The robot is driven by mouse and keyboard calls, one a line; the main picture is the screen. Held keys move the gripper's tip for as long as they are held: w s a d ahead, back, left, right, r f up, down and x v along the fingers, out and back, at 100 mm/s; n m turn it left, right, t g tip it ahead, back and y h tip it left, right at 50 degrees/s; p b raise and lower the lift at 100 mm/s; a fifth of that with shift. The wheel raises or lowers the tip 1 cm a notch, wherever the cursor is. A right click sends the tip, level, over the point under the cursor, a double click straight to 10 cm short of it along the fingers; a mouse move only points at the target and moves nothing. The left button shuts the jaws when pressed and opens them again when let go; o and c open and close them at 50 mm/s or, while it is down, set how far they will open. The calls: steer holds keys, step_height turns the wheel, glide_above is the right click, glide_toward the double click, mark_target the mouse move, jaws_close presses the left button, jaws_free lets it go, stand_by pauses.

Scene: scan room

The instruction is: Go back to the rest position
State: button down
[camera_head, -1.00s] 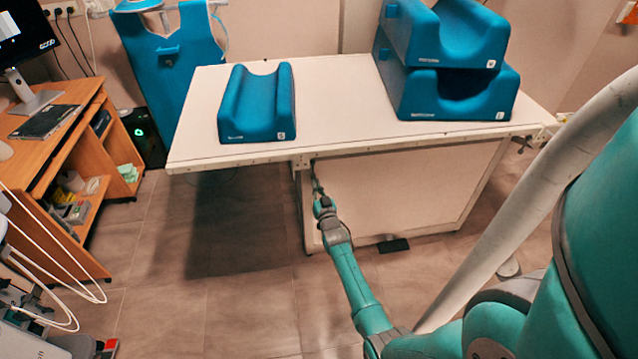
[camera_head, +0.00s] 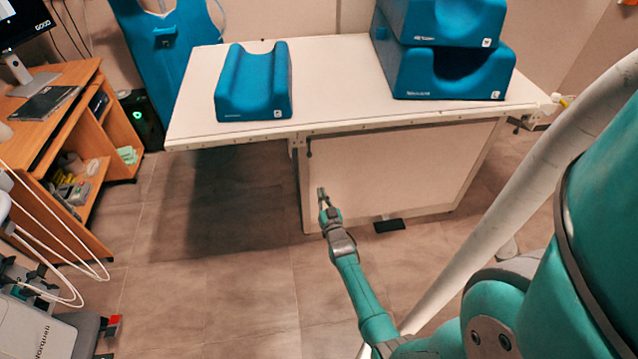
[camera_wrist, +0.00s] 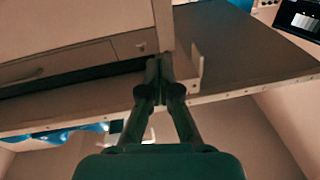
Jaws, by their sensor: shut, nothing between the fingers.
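My gripper (camera_head: 322,194) is shut and empty on my outstretched teal arm. In the head view it shows in front of the white side panel of the table (camera_head: 345,55), below the tabletop's front edge. I cannot tell the gap between it and the panel. In the wrist view the two dark fingers of my gripper (camera_wrist: 160,70) lie close together with nothing between them.
A blue cushion (camera_head: 254,82) lies on the table's left part, and two stacked blue cushions (camera_head: 435,70) stand at its right. A wooden desk (camera_head: 60,110) stands at the left, and a pale diagonal pole (camera_head: 510,220) at the right. Floor (camera_head: 240,270) left of my arm is clear.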

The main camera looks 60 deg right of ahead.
steer(key=shift+s+a+f, duration=0.4)
steer(key=shift+s+f, duration=0.05)
steer(key=shift+f, duration=0.1)
steer(key=s+a+r+n+t+y, duration=0.15)
steer(key=s+a, duration=0.25)
steer(key=a, duration=0.5)
steer(key=s+a+n+y, duration=0.1)
steer(key=s+a+y, duration=0.3)
steer(key=a, duration=0.6)
steer(key=s+a+n+y, duration=0.1)
steer(key=s+a+n, duration=0.1)
steer(key=s+a, duration=0.5)
steer(key=s+a+r+n+y, duration=0.2)
steer(key=s+a+r+y, duration=0.1)
steer(key=s+a+r, duration=0.5)
steer(key=s+a+r+n+y, duration=0.3)
steer(key=s+a+r, duration=0.5)
steer(key=r, duration=0.6)
steer(key=shift+s+a+r+g, duration=0.2)
steer(key=shift+a+g, duration=0.1)
steer(key=shift+g, duration=0.05)
steer(key=shift+y, duration=0.25)
